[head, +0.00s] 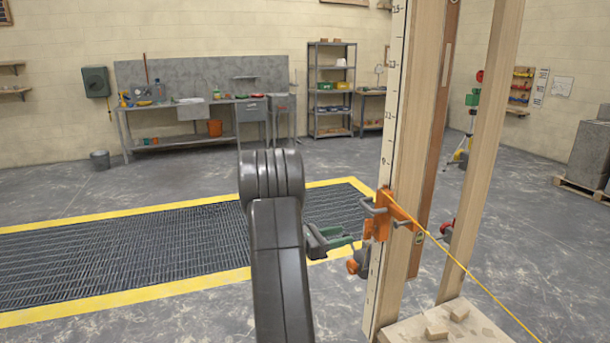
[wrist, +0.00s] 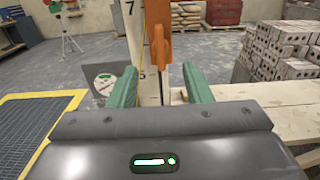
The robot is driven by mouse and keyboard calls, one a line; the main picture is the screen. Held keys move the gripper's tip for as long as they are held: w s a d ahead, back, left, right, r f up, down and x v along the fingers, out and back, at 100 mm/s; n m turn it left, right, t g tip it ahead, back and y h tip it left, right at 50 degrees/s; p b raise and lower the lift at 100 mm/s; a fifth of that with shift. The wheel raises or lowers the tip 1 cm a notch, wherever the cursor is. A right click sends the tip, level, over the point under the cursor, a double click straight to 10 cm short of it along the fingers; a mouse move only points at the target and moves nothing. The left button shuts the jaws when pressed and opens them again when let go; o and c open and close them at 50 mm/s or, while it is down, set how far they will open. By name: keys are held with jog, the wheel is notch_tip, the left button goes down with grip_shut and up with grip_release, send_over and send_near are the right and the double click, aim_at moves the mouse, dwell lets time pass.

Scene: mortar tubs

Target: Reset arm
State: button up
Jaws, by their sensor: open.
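My dark grey arm (head: 275,230) rises in the middle of the head view. My gripper (head: 338,238) has green fingers and points right, towards the upright wooden post. In the wrist view my gripper (wrist: 152,85) is open, with its two green fingers apart. An orange line clamp (head: 390,218) sits on the post with a taut orange string running down to the right. The orange piece (wrist: 161,45) shows between and beyond the fingers in the wrist view. I cannot tell whether the gripper touches it.
A tall wooden frame with a marked scale (head: 385,160) stands close at right. A floor grate with yellow edging (head: 120,265) lies at left. A workbench (head: 195,110) and metal shelf (head: 331,90) stand at the back wall. Stacked bricks (wrist: 285,50) show at right in the wrist view.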

aim_at(365, 230)
jog(key=p+x, duration=0.2)
jog(key=x, duration=0.7)
